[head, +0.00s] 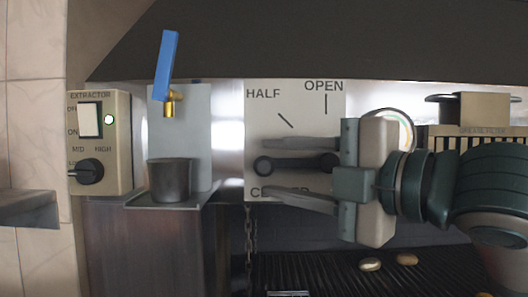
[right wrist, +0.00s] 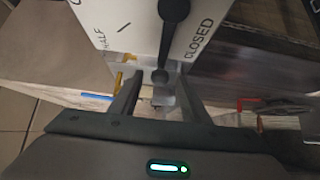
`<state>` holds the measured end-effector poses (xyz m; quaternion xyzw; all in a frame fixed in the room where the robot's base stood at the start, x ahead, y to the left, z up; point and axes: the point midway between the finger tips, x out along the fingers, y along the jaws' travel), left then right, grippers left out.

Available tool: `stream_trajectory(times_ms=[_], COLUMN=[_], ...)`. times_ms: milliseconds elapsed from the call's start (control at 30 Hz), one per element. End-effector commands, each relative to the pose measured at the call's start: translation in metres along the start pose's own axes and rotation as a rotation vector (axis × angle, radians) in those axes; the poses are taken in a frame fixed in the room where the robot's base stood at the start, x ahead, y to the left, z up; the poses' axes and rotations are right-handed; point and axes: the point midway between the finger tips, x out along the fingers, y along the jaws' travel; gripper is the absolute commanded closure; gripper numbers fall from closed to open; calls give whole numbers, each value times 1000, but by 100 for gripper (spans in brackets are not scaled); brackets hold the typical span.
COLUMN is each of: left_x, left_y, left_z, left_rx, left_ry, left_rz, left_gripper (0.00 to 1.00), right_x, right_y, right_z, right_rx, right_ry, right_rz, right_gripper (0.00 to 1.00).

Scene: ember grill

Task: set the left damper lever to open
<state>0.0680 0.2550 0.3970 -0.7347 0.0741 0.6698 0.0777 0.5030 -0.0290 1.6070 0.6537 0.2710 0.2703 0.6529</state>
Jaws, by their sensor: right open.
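The left damper lever (head: 295,163) is a dark bar with a round knob on a pale plate (head: 258,120) marked HALF, OPEN and a partly hidden CLOSED. It points left from its pivot, roughly level, at the CLOSED side. My right gripper (head: 264,167) comes in from the right, open, one finger above the lever and one below. In the right wrist view the lever (right wrist: 167,40) runs down to its knob between the open fingers of my right gripper (right wrist: 159,82). I cannot tell if they touch it. My left gripper is not in view.
An extractor switch box (head: 117,150) is on the left. Beside it a blue-handled tap (head: 167,65) is above a dark cup (head: 170,180) on a small shelf. A chain (head: 248,235) hangs below the plate. Food (head: 370,264) lies on the grill at the lower right.

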Motion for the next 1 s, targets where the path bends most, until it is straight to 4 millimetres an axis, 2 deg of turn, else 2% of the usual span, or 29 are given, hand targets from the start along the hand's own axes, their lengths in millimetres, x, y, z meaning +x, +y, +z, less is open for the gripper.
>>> stream_trajectory(times_ms=[100,300,667,833,867,1000], left_x=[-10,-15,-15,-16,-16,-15], left_y=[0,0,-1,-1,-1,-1], left_z=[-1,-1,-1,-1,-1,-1], left_rx=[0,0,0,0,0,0], left_ry=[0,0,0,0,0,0], left_rz=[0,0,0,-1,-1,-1], left_gripper=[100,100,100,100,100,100], right_x=[17,33,36,36,36,36], right_y=[2,1,0,0,0,0], right_z=[0,0,0,0,0,0], right_rx=[1,0,-1,-1,-1,-1], right_ry=[2,1,0,0,0,0], right_rz=[-2,0,1,1,1,1], right_gripper=[58,58,58,96,100,100])
